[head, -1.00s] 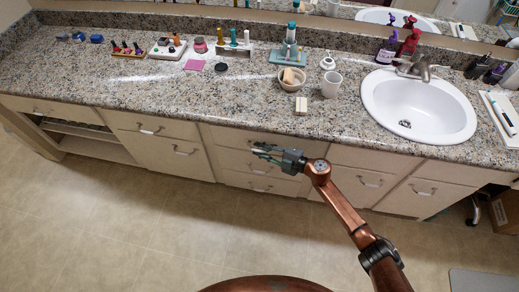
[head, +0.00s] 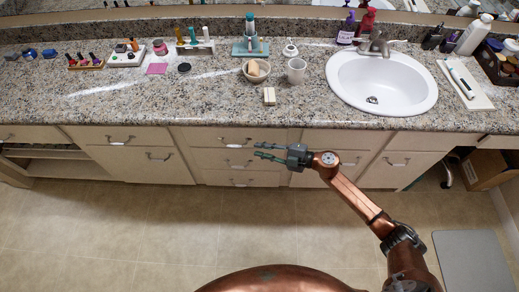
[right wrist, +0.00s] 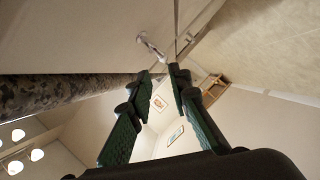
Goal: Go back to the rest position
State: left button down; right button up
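My right gripper (head: 262,151) is in front of the drawers below the counter, its fingers pointing left in the head view. Its fingers are apart with nothing between them. In the right wrist view the two green-padded fingers (right wrist: 160,75) also stand apart, with an empty gap. My copper-coloured right arm comes in from the lower right. My left gripper is not in view.
The granite counter (head: 215,105) holds a sink (head: 381,82), a white cup (head: 296,70), a bowl (head: 257,71), a small pale block (head: 269,96) and bottles. The drawers (head: 240,160) have handles. Open floor (head: 130,230) lies in front; a grey mat (head: 470,262) is at lower right.

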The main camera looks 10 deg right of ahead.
jog(key=shift+f, duration=0.1)
